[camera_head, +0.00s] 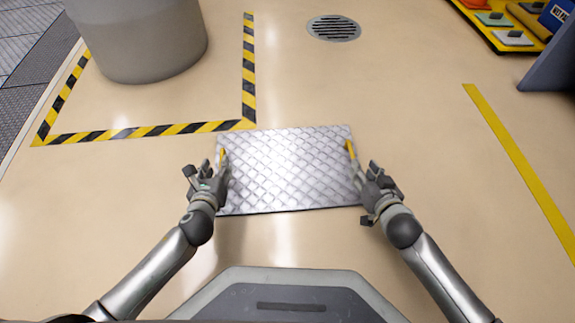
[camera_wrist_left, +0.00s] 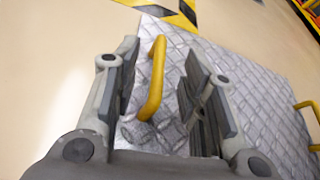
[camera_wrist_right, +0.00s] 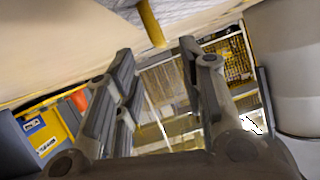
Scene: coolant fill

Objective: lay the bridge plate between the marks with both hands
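The bridge plate (camera_head: 290,170), a silver diamond-pattern sheet with a yellow handle at each end, is in the middle of the head view. I cannot tell how high it lies above the floor. My left gripper (camera_head: 222,172) is at the plate's left end. In the left wrist view its fingers (camera_wrist_left: 157,75) are open, with the left yellow handle (camera_wrist_left: 154,80) between them and gaps on both sides. My right gripper (camera_head: 359,173) is at the right end. In the right wrist view its fingers (camera_wrist_right: 158,62) are open, and the right yellow handle (camera_wrist_right: 150,22) lies just beyond the fingertips.
Black-and-yellow floor tape (camera_head: 249,70) borders a grey cylinder (camera_head: 140,35) at the upper left and meets the plate's far left corner. A round floor drain (camera_head: 333,28) lies beyond the plate. A yellow floor line (camera_head: 515,160) and a yellow rack (camera_head: 500,22) are right. Floor right of the plate is clear.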

